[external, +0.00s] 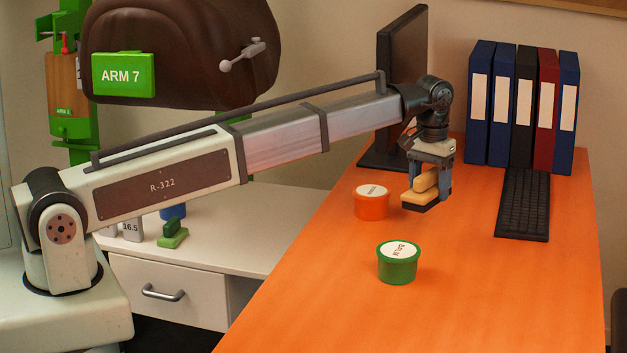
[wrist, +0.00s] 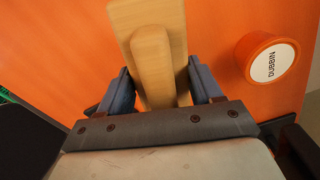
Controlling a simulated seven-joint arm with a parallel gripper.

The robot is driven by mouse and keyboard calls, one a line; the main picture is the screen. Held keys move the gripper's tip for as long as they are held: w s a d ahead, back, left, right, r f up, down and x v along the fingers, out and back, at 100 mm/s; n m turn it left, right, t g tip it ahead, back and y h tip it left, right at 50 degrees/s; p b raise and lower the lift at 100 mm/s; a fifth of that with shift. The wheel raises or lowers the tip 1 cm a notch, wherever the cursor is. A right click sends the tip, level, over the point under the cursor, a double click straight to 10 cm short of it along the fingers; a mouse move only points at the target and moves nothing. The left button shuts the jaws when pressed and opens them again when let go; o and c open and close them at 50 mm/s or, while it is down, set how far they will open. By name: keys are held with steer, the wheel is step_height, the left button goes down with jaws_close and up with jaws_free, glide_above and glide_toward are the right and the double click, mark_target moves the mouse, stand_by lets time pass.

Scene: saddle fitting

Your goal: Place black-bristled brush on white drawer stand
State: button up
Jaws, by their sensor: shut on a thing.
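My gripper (external: 427,187) is shut on the wooden black-bristled brush (external: 418,197), gripping its raised handle. The dark bristles face down toward the orange desk; I cannot tell exactly how far above it they are. In the wrist view the pale wood brush (wrist: 152,50) sits between my two fingers (wrist: 162,85), its back toward the camera and its bristles hidden. The white drawer stand (external: 240,262) is at the lower left, beside the desk and far from my gripper. Its drawer is closed.
The orange tub (external: 371,204) stands just left of the brush, the green tub (external: 398,264) nearer the front. A green brush (external: 173,234), a blue item and number tags occupy the stand's top left. Its right top is clear.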

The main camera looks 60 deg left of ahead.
steer(key=s+m, duration=0.1)
steer(key=s, duration=0.3)
steer(key=s+d+m, duration=0.1)
steer(key=s, duration=0.3)
steer(key=s+d, duration=0.1)
steer(key=s, duration=0.3)
steer(key=shift+f+m, duration=0.2)
steer(key=shift+m, duration=0.2)
steer(key=shift+c, duration=0.8)
steer(key=n, duration=0.7)
glide_above(219, 238)
steer(key=d, duration=0.2)
step_height(219, 238, down, 15)
steer(key=shift+s+f, duration=0.2)
steer(key=shift+f, duration=2.15)
steer(key=shift+s+f, duration=0.15)
steer(key=shift+f, duration=2.2)
